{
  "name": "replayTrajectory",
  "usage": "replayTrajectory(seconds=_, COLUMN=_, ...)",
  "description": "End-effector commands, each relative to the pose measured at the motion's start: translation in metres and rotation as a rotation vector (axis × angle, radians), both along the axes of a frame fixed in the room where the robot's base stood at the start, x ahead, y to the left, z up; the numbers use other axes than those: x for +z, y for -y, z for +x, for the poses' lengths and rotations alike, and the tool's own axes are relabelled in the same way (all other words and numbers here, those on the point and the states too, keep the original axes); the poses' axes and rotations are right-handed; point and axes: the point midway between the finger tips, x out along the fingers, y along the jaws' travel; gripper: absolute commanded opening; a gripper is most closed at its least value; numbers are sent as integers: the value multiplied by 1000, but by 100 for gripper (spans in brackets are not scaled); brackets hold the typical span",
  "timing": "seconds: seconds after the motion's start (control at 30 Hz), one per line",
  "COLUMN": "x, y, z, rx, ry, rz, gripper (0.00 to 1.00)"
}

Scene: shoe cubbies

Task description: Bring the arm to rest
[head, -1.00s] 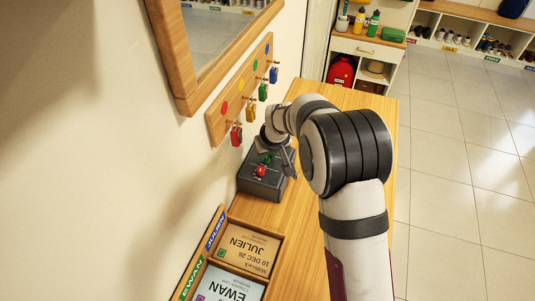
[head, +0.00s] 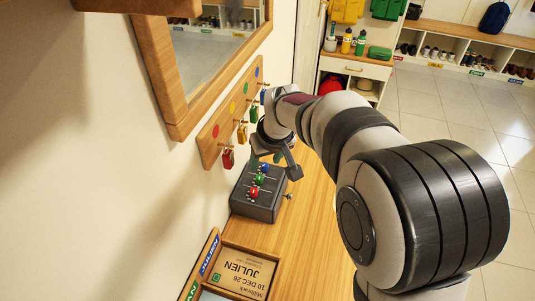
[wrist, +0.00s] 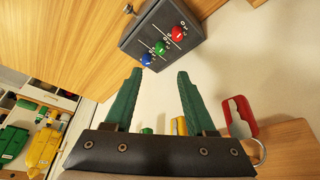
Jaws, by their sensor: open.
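My gripper (wrist: 160,72) is open, with two green fingers spread apart in the wrist view and nothing between them. In the head view my gripper (head: 274,165) is just beyond the far end of a dark grey box (head: 247,205) on the wooden bench. The box has a red knob (head: 253,192), a green knob (head: 260,179) and a blue knob (head: 264,168) in a row. The box also shows in the wrist view (wrist: 140,36), apart from the fingertips.
A wooden rack (head: 213,148) on the wall holds coloured tags, including a red one (head: 228,159), close to the gripper. A mirror (head: 205,60) hangs above. A wooden tray (head: 232,285) with name cards lies nearer. Floor to the right is clear.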

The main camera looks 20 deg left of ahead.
Motion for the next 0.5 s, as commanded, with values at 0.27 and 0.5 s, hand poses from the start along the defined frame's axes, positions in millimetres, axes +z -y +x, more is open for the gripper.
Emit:
replayTrajectory(seconds=0.27, x=31, y=8, z=-10, rx=0, ry=0, rz=0, gripper=56)
replayTrajectory(seconds=0.5, x=31, y=8, z=-10, rx=0, ry=-1, rz=-1, gripper=56)
